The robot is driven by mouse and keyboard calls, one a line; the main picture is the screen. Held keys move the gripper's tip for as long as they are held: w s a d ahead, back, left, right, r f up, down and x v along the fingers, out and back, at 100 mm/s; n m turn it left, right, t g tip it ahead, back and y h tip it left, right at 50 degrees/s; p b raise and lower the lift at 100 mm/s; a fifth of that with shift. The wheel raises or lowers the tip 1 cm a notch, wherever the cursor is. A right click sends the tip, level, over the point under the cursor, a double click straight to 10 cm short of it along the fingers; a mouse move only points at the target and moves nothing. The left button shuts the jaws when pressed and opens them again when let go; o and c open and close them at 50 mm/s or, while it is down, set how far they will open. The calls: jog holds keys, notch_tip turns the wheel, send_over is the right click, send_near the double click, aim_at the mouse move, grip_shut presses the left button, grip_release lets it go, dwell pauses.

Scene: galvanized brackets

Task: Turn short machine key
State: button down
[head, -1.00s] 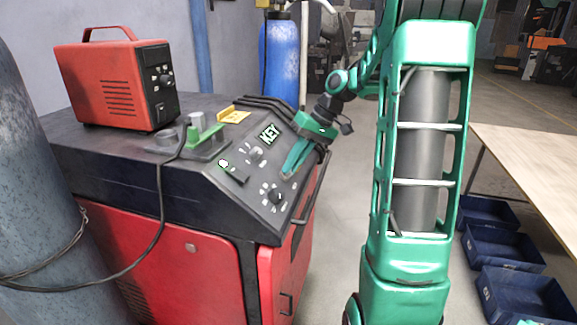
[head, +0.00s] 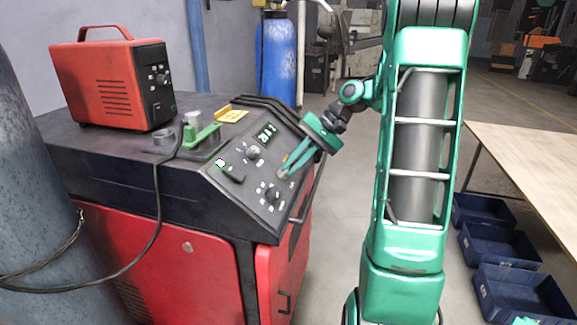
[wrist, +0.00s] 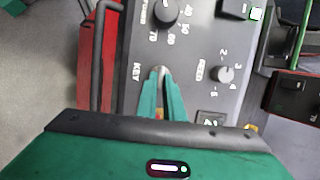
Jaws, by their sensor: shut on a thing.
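The short machine key shows in the wrist view as a small silver piece (wrist: 160,71) at the fingertips, beside the printed word KEY on the dark control panel (wrist: 195,45). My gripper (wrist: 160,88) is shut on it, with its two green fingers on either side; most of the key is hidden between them. In the head view my gripper (head: 284,172) reaches down from the right onto the sloped panel (head: 232,197) of the red and black machine. The small display (head: 267,133) there shows lit green characters resembling digits.
Two dials sit near my fingers in the wrist view: a large one (wrist: 165,12) and a small one (wrist: 222,74). A red power unit (head: 110,85) stands on the machine. Blue bins (head: 515,290) and a table (head: 525,160) are at right.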

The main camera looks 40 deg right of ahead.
jog(key=shift+d, duration=0.1)
dwell(0.4)
jog(key=c, duration=1.9)
grip_release()
jog(key=shift+o, duration=0.2)
jog(key=v, duration=1)
jog(key=shift+r, duration=0.3)
jog(key=shift+s, duration=0.1)
jog(key=s+a+f+g+h, duration=0.1)
jog(key=s+a+f+h, duration=0.25)
jog(key=a, duration=0.45)
jog(key=s+a+f+n+g+h, duration=0.1)
jog(key=s+f+h, duration=0.1)
jog(key=s, duration=0.9)
jog(key=s+a+f+n+g+h, duration=0.1)
jog(key=s+f, duration=0.4)
jog(key=s, duration=0.6)
jog(key=shift+a+f+n+g+h, duration=0.25)
jog(key=shift+n+g+h, duration=0.15)
jog(key=shift+g, duration=0.1)
